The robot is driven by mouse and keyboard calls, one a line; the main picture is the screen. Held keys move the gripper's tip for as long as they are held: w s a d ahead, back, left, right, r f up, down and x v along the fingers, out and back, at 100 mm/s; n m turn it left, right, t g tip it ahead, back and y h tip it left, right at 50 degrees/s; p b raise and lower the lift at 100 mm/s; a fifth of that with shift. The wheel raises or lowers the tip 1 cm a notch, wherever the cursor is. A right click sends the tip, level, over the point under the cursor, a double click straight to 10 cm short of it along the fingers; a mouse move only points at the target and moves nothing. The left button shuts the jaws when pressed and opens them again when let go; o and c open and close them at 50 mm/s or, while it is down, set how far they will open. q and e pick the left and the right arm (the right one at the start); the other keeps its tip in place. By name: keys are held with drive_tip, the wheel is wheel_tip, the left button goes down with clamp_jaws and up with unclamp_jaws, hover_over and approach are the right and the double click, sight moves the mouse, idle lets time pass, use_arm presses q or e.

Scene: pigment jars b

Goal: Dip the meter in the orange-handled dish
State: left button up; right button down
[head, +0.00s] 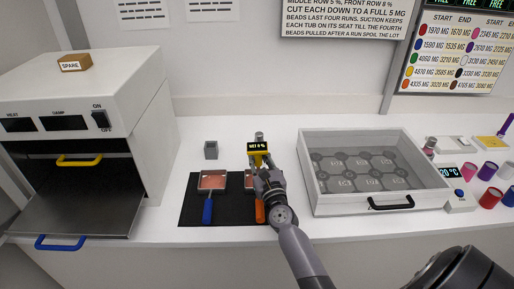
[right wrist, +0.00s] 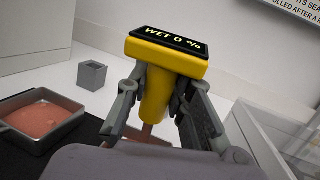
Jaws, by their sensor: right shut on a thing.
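My right gripper (head: 259,172) is shut on the yellow meter (head: 258,148), which also shows upright between the fingers in the right wrist view (right wrist: 157,90). Its black display reads "WET 0 %". The orange-handled dish (head: 248,182) lies on a dark mat (head: 230,207), mostly hidden behind my right gripper; its orange handle (head: 260,211) shows beside the wrist. The meter is over or near this dish; its lower tip is hidden, so contact cannot be told. The blue-handled dish (head: 212,181), holding pinkish powder, is just left. My left gripper is not in view.
A small grey cup (head: 211,150) stands behind the dishes. A clear-topped case with a black handle (head: 391,204) is close on the right. An open oven (head: 72,200) is at left, its door lowered. Coloured jars (head: 489,171) stand far right.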

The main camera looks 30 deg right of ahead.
sight(258, 144)
drive_tip(key=shift+r+p, duration=2.35)
drive_tip(key=shift+r, duration=0.45)
